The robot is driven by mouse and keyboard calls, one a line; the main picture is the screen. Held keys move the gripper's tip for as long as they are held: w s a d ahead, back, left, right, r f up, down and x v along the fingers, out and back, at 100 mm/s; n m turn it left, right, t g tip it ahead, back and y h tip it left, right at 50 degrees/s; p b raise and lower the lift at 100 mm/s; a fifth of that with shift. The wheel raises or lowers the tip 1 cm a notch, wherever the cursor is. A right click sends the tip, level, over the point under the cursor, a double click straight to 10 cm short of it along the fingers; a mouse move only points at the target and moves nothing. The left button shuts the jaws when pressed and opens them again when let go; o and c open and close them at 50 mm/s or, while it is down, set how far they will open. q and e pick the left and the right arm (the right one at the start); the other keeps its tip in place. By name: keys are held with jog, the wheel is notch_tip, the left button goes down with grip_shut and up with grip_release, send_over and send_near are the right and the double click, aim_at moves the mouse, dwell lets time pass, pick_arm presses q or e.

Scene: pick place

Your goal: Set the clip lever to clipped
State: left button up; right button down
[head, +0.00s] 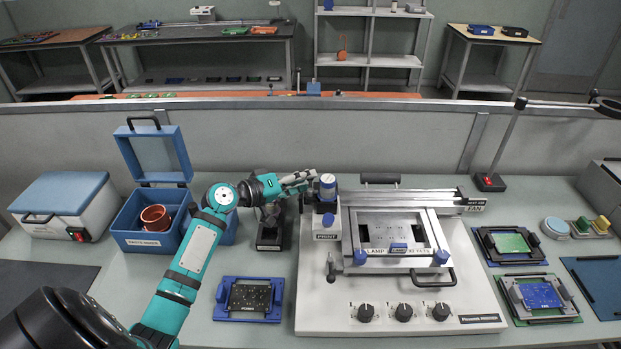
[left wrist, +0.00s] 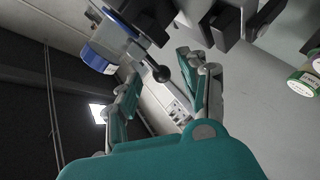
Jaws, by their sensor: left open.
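A white printing machine (head: 345,310) stands on the bench in front of me, with a framed plate on top. A blue-topped cylinder (head: 327,187) stands at its back left; a blue-and-white cylinder also shows in the left wrist view (left wrist: 98,58). My left gripper (head: 312,179) is close beside the cylinder, at its left. In the left wrist view its two fingers (left wrist: 163,92) are apart. A lever with a black ball end (left wrist: 161,73) shows between and just beyond them, seemingly not gripped. I cannot tell for sure that this is the clip lever. My right gripper is not in view.
A black stand (head: 271,236) is below my left gripper. A blue open box (head: 150,240) with a reddish pot stands at the left. A blue board tray (head: 248,316) lies left of the machine. More board trays (head: 509,262) lie at the right.

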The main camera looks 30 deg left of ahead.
pick_arm(q)
jog(key=v, duration=0.9)
jog(key=shift+s+a+f, duration=0.1)
jog(key=shift+f, duration=0.05)
